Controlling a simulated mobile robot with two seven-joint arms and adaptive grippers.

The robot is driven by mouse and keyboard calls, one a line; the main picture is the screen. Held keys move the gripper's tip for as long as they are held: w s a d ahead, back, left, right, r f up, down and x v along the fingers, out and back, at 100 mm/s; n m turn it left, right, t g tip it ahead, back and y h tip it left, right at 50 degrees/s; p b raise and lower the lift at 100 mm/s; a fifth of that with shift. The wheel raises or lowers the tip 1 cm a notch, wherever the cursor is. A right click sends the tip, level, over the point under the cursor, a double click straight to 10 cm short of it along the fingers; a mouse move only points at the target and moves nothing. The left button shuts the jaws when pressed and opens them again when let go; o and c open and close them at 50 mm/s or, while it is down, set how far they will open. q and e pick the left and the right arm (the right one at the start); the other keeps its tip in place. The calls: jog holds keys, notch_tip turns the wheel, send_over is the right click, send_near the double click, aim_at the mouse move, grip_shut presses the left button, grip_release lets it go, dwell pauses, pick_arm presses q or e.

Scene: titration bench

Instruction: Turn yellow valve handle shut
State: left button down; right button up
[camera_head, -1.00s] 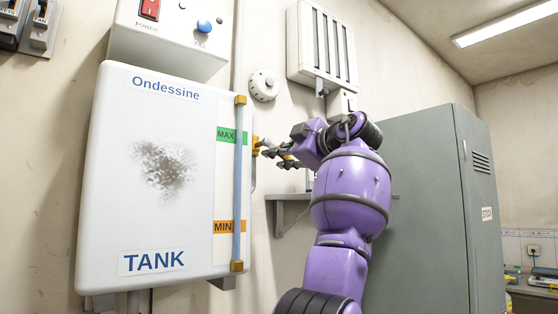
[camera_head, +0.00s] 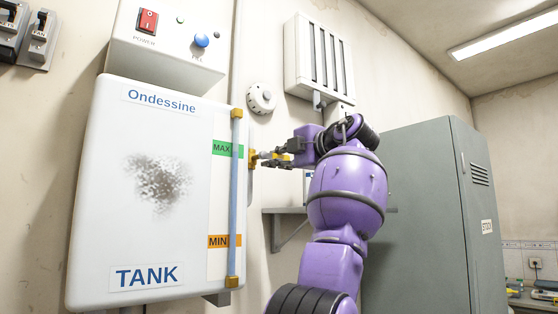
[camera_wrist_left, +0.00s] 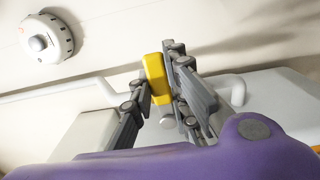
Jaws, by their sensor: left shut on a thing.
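The yellow valve handle (camera_head: 254,159) is beside the right edge of the white tank (camera_head: 100,200), near the green MAX label. My left gripper (camera_head: 270,159) reaches it from the right and is shut on it. In the left wrist view, the yellow handle (camera_wrist_left: 154,72) sits between the two grey fingers of my left gripper (camera_wrist_left: 158,85). The fingers hide part of the handle, and a white pipe shows on both sides of it. My right gripper is in neither view.
A blue level tube (camera_head: 234,200) runs down the tank's right side. A round white dial (camera_head: 261,99) and a slotted white box (camera_head: 304,58) are on the wall above. A grey shelf (camera_head: 276,211) is below my gripper. A grey cabinet (camera_head: 425,220) stands to the right.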

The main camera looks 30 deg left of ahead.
pick_arm(q)
jog(key=c, duration=1.7)
grip_release()
jog(key=shift+s, duration=0.1)
jog(key=shift+o, duration=0.2)
jog(key=v, duration=1.2)
